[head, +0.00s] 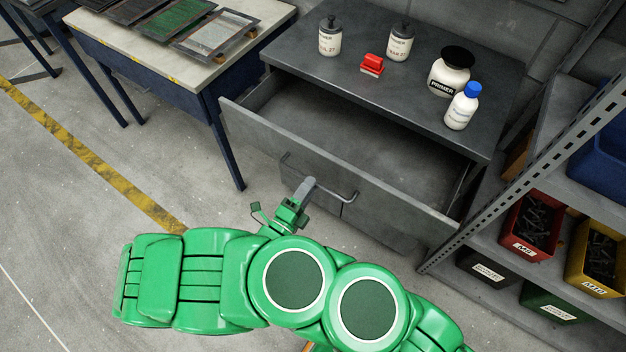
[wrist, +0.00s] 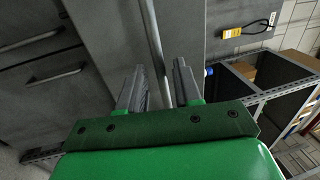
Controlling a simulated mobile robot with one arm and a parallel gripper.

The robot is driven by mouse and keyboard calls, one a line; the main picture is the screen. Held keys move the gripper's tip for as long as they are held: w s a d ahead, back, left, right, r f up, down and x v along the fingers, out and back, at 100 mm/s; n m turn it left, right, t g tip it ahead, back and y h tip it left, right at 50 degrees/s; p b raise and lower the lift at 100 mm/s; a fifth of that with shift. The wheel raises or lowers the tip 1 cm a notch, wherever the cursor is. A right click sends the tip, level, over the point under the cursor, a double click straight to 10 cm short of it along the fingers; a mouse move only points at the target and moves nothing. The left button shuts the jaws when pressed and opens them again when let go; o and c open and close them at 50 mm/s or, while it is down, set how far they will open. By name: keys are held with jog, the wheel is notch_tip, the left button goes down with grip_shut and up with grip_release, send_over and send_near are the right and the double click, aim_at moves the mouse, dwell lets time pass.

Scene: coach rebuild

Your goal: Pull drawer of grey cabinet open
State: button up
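The grey cabinet (head: 420,93) stands at the middle right of the head view. Its wide top drawer (head: 390,150) is pulled well out, and its inside looks empty. The drawer's bar handle (head: 338,195) runs across the front; it also shows in the wrist view (wrist: 154,45). My gripper (head: 305,188) is at the left part of this handle. In the wrist view my gripper (wrist: 160,88) has its two fingers apart, with the bar passing between them and some gap visible. Whether a finger touches the bar is not clear.
A shelf rack with bins (head: 530,225) is close on the right. A workbench (head: 165,60) stands left; floor between is clear.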

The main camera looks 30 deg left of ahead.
jog(key=shift+w+r, duration=0.25)
jog(key=shift+w, duration=1)
jog(key=shift+c, duration=0.2)
grip_shut()
